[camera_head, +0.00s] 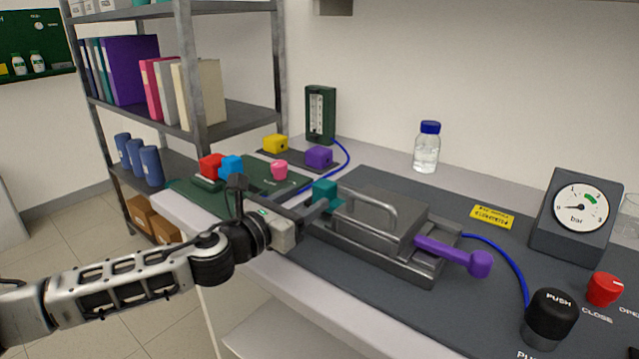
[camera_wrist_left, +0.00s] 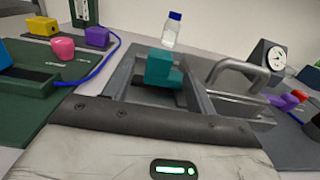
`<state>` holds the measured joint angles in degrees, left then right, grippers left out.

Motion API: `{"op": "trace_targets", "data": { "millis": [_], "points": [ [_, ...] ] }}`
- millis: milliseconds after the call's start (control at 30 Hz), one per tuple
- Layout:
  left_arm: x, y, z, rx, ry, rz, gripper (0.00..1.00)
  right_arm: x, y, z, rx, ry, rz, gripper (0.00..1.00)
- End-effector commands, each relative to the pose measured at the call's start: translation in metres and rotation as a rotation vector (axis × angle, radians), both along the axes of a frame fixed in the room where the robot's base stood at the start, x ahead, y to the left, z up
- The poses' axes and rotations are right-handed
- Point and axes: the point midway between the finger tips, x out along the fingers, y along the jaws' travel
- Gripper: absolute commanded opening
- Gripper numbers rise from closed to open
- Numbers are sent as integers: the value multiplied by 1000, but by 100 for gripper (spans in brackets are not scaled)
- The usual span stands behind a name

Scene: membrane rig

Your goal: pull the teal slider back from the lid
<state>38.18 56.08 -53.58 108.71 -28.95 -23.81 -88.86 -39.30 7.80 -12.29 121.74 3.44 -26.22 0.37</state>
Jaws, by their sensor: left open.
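The teal slider (camera_head: 325,191) is a small block at the left end of the grey metal rig, beside the grey lid (camera_head: 405,222) with its arched handle. In the left wrist view the teal slider (camera_wrist_left: 163,68) appears between the two fingers, and the lid handle (camera_wrist_left: 235,72) stands to its right. My left gripper (camera_head: 314,207) is open at the slider, with a finger seen on each side of it in the wrist view (camera_wrist_left: 160,82). I cannot tell whether either finger touches it. My right gripper is not in view.
A purple lever (camera_head: 455,255) sticks out at the rig's right. A green panel (camera_head: 225,203) with coloured blocks lies left. A bottle (camera_head: 427,150), gauge (camera_head: 572,215), black push button (camera_head: 549,318) and red knob (camera_head: 604,289) stand right. A blue tube (camera_head: 505,262) crosses the mat.

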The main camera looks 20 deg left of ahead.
Motion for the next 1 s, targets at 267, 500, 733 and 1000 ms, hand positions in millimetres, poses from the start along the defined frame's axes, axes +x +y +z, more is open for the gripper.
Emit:
{"op": "trace_targets", "data": {
  "millis": [267,500,733,1000],
  "points": [
    [42,-15,1,-3,0,1,56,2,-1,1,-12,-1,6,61],
    [51,-18,0,-1,0,0,56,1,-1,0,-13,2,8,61],
    [50,-18,0,-2,1,0,45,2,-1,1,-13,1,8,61],
    [51,-16,0,-2,1,1,0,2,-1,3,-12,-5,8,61]
  ]
}}
